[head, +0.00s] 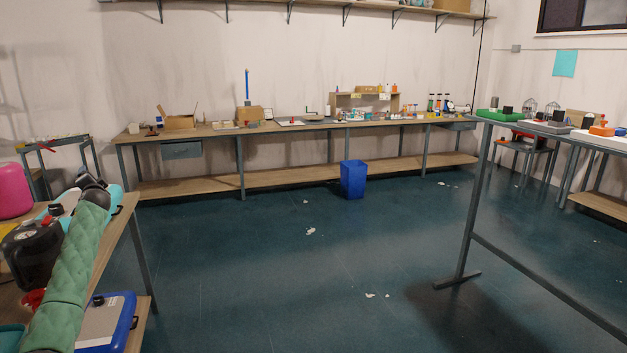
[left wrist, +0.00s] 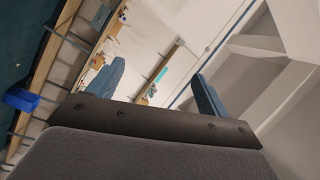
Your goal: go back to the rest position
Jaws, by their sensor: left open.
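My left gripper (left wrist: 155,90) shows in the left wrist view with its two blue-grey fingers well apart. Nothing is between them. The wrist view is tilted and looks out over the room, with the wall and pale ceiling beams behind the fingers. My right gripper is not in view.
Mid-floor is mostly clear.

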